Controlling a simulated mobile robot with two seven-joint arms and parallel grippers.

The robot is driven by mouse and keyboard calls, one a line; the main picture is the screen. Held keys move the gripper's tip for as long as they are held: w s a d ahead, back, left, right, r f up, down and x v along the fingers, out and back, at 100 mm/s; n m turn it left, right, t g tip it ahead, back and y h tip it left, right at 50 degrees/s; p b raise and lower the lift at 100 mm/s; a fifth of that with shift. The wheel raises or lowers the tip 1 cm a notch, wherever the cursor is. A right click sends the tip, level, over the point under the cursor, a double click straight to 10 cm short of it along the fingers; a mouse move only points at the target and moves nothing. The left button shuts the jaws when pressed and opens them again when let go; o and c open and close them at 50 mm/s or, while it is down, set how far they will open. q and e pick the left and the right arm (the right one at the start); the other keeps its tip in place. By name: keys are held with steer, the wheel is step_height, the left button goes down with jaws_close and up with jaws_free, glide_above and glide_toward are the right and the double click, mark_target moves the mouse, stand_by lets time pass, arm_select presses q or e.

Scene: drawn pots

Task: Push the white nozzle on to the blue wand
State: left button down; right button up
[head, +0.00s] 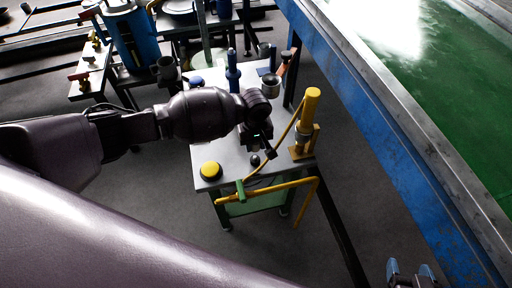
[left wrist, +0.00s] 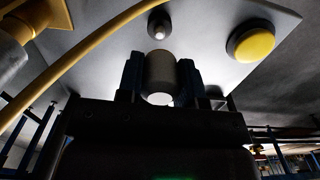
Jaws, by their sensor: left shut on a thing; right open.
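A yellow tube with a green handle (head: 240,190) lies at the front edge. My right gripper (head: 411,272) is open and empty at the bottom right.
The grey cart top (head: 207,146) carries a yellow button-like disc (head: 210,171), a small dark knob (head: 255,160), a metal cup (head: 271,84) and a yellow cylinder (head: 308,108) with a hose. A blue-framed green table (head: 455,130) stands to the right.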

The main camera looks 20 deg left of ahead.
arm_select(q)
steer(key=s+a+r+m, duration=0.2)
steer(key=s+r, duration=0.3)
steer(key=r, duration=0.5)
steer(key=s+a+r+m, duration=0.1)
steer(key=s+r+m, duration=0.3)
steer(key=r, duration=0.6)
steer(key=shift+s+a+r+m, duration=0.3)
steer(key=shift+s+a+m, duration=0.1)
steer(key=shift+s, duration=0.1)
arm_select(e)
steer(key=shift+g, duration=0.6)
steer(key=s+f, duration=0.1)
steer(key=f, duration=0.1)
steer(key=s+f, duration=0.2)
steer(key=shift+s+a+f, duration=0.1)
steer(key=shift+a+f, duration=0.05)
steer(key=shift+f, duration=0.05)
steer(key=c, duration=0.4)
arm_select(q)
steer(key=shift+w, duration=0.1)
steer(key=shift+w, duration=0.15)
arm_select(e)
steer(key=shift+s+a, duration=0.2)
